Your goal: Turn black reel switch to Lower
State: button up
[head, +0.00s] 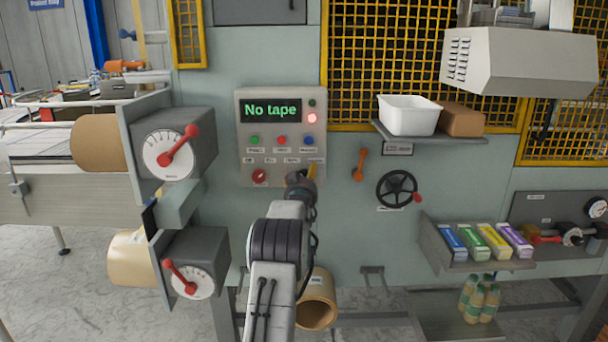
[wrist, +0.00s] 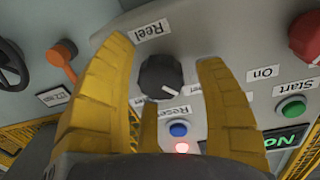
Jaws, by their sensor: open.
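The black reel switch (wrist: 165,77) is a round knob with a white pointer mark, below the "Reel" label (wrist: 148,30) in the wrist view. That view is turned over. The pointer mark lies toward the picture's lower right; the small position labels are too blurred to read surely. My gripper (wrist: 163,55) is open, its yellow fingers on both sides of the knob, with no clear contact. In the head view my gripper (head: 302,180) is at the panel's lower right and hides the switch.
The control panel (head: 243,140) shows "No tape" on its display (head: 271,110), with a red light (head: 312,118) lit. A blue button (wrist: 178,129) and green Start button (wrist: 292,108) are near. An orange lever (head: 360,163) and black handwheel (head: 397,189) stand right.

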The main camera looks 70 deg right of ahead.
jog(key=shift+d, duration=0.25)
jog(key=shift+c, duration=0.3)
jog(key=c, duration=1.1)
jog(key=shift+c, duration=0.2)
